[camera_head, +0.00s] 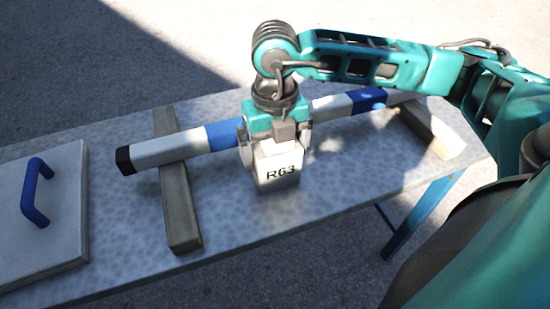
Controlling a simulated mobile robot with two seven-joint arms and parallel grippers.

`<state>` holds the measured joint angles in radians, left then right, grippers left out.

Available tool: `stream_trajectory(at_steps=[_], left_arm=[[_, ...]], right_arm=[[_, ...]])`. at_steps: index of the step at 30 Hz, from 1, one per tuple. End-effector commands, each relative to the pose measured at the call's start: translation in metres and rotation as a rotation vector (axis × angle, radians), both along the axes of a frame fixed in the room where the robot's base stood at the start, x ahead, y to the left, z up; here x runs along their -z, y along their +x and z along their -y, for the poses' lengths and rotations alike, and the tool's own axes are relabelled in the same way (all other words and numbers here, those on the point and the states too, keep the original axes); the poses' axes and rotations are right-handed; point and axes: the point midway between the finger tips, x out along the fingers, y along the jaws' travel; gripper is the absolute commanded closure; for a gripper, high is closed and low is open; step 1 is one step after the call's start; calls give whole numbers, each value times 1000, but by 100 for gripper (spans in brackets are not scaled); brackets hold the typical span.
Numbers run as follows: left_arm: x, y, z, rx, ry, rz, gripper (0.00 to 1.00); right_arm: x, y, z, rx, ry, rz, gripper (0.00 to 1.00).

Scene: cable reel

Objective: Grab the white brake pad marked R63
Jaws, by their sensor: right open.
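The white brake pad marked R63 (278,176) stands upright on the grey speckled table, its label facing me. My right gripper (276,142) points down over the top of the pad, with a finger on either side of its upper part. The gripper is open; I cannot tell whether a finger touches the pad. The gripper and pad hide part of the striped bar behind them. My left gripper is not in view.
A white and blue striped bar (183,148) with a black end lies across two wooden battens (177,205) behind the pad. A pale lid with a blue handle (36,190) is at the left. The table (130,270) is clear in front of the pad.

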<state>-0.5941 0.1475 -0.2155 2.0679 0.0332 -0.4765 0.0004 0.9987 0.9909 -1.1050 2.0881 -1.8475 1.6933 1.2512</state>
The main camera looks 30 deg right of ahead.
Motion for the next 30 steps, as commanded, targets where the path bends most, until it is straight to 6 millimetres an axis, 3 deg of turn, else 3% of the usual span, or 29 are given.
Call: stream_trajectory(at_steps=[2,25,30], left_arm=[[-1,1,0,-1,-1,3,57],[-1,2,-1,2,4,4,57],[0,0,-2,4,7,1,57]], right_arm=[[0,0,0,0,0,0,0],[-1,0,0,1,0,0,74],[-3,1,0,0,1,3,74]])
